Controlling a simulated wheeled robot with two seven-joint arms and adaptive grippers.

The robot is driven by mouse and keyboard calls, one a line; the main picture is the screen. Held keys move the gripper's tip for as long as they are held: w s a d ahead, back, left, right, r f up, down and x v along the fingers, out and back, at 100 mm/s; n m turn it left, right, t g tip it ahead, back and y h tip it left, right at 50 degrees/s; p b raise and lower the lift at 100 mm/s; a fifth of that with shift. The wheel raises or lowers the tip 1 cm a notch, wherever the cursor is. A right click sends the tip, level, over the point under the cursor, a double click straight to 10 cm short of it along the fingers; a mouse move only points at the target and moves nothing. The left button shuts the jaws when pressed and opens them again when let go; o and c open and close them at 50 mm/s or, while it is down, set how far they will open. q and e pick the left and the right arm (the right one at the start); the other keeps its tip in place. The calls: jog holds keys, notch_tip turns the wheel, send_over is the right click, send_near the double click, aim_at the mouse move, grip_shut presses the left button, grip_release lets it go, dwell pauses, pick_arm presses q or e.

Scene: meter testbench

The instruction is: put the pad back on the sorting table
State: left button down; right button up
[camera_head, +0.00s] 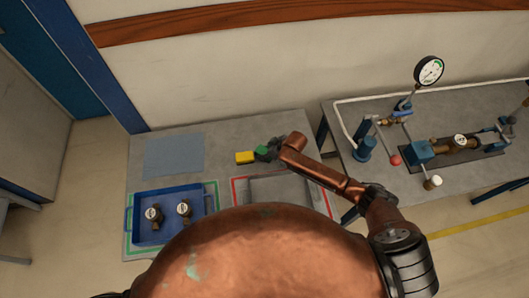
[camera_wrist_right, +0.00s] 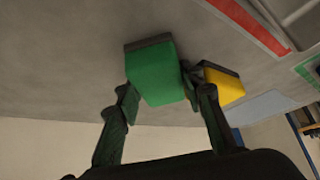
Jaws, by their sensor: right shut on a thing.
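A green pad (camera_wrist_right: 155,72) with a dark grey face sits between the fingers of my right gripper (camera_wrist_right: 162,90) in the right wrist view. The right gripper is shut on it. In the head view the green pad (camera_head: 262,152) is small, low over the grey sorting table (camera_head: 225,137) near its back; I cannot tell whether it touches the top. A yellow pad (camera_head: 244,158) with a dark face is just left of it; it also shows in the right wrist view (camera_wrist_right: 224,85). My left gripper is not in view.
A blue tray (camera_head: 136,226) with two meters stands at the table's front left, inside a green outline. A blue-grey mat (camera_head: 174,155) lies at the back left. A red-outlined grey tray (camera_head: 285,191) is at right. A testbench with a gauge (camera_head: 429,71) stands further right.

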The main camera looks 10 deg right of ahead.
jog(key=shift+f, duration=0.15)
jog(key=o, duration=1)
jog(key=shift+d+r, duration=0.15)
jog(key=shift+r, duration=0.3)
jog(key=v, duration=1.1)
jog(key=shift+s+r, duration=0.1)
jog(key=shift+s, duration=0.1)
